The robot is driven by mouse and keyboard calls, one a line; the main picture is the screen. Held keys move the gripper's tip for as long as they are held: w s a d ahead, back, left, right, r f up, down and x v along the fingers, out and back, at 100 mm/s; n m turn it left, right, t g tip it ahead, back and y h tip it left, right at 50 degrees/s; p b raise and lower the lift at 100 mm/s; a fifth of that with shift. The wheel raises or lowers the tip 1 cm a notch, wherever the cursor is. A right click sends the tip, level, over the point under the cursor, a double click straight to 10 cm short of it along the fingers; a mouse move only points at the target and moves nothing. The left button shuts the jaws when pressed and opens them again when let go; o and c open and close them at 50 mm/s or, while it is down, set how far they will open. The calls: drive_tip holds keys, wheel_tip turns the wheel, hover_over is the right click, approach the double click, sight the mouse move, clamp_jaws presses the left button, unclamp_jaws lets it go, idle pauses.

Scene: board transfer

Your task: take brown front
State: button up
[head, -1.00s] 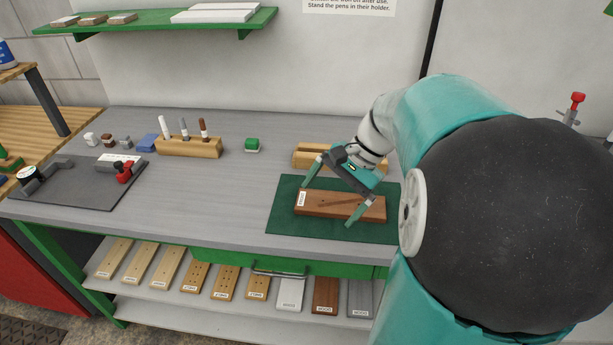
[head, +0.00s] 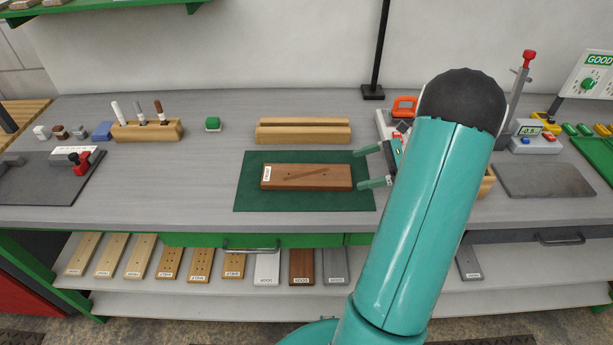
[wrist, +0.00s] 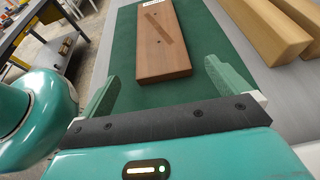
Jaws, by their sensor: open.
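The brown front (head: 307,178) is a flat brown wooden board with a white label at its left end, a dark diagonal mark and small holes. It lies flat on the green mat (head: 250,199). My gripper (head: 368,168) is open and empty, just right of the board over the mat's right edge. In the wrist view the brown front (wrist: 165,55) lies ahead of my two green fingers (wrist: 168,90), apart from them, with its near end toward the gap between them.
A light wooden block (head: 303,131) stands behind the mat. Instruments, including a digital gauge (head: 533,140), stand at the right. Several boards lie on the shelf (head: 190,304) below.

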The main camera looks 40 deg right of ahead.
sight(333, 175)
drive_tip(key=x, duration=0.7)
drive_tip(key=shift+w+a, duration=0.2)
drive_tip(key=shift+a, duration=0.1)
drive_tip(key=c, duration=1.2)
drive_tip(key=shift+o, duration=0.2)
